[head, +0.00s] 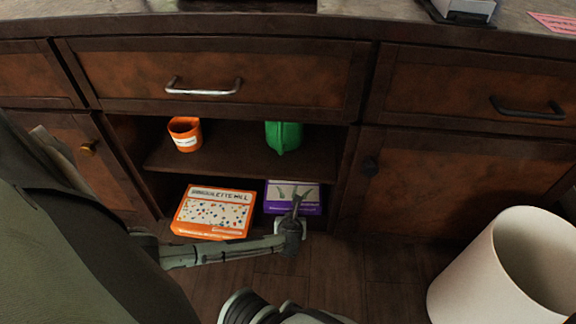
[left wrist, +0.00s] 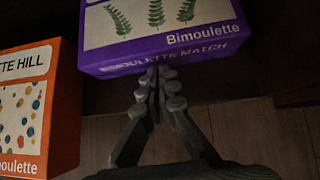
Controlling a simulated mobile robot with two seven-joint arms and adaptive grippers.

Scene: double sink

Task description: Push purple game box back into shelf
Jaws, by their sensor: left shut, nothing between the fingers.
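The purple game box (head: 312,209) lies flat in the bottom compartment of the open shelf, at its right side, with its front near the shelf's front edge. In the left wrist view the box (left wrist: 180,57) shows its purple front side and its lid with green fern pictures. My left gripper (head: 297,200) is shut and empty, in front of the box. In the left wrist view the closed fingertips (left wrist: 161,72) are at the lower edge of the box's front, touching or nearly so. My right gripper does not show.
An orange game box (head: 215,212) lies left of the purple one, sticking out a little. An orange cup (head: 185,134) and a green object (head: 283,137) stand on the upper shelf (head: 235,163). A white bin (head: 470,265) stands on the floor at right.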

